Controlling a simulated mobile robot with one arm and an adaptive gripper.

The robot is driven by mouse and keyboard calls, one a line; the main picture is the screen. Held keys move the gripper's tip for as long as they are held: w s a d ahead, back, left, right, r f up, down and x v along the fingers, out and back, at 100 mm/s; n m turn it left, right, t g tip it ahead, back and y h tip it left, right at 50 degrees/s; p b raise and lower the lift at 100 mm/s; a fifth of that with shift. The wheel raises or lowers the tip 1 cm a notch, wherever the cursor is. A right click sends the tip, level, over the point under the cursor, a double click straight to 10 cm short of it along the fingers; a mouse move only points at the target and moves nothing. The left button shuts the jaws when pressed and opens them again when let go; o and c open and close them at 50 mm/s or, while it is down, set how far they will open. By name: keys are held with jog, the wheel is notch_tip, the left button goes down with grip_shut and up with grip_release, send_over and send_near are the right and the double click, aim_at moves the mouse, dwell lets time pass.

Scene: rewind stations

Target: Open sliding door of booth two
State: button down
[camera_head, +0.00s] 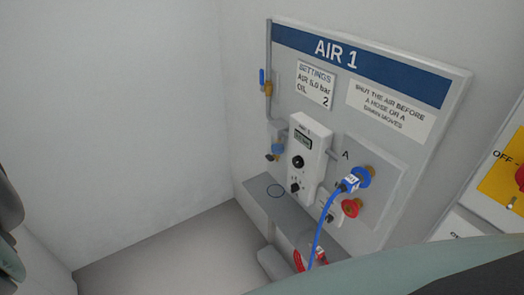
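No sliding door and no sign for booth two shows in the head view. The view faces a wall panel (455,105) headed "AIR 1", in the corner of a grey-walled space. My gripper's fingers cannot be made out. A teal and dark part of my own body covers the bottom right, and dark rounded parts cut off at the left edge also look like mine.
A white control unit (308,150) and a blue hose (319,240) are on the panel, above a grey ledge (263,195). A red knob on a yellow plate (497,184) is at the right edge. Bare floor (190,260) shows at lower left.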

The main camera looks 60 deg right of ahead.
jog(key=shift+w+d, duration=0.35)
jog(key=shift+w, duration=0.15)
jog(key=c, duration=1.3)
grip_release()
jog(key=shift+s+d, duration=0.1)
jog(key=shift+d, duration=0.05)
jog(key=o, duration=0.3)
jog(key=shift+s+a, duration=0.1)
jog(key=shift+a, duration=0.1)
jog(key=v, duration=1.2)
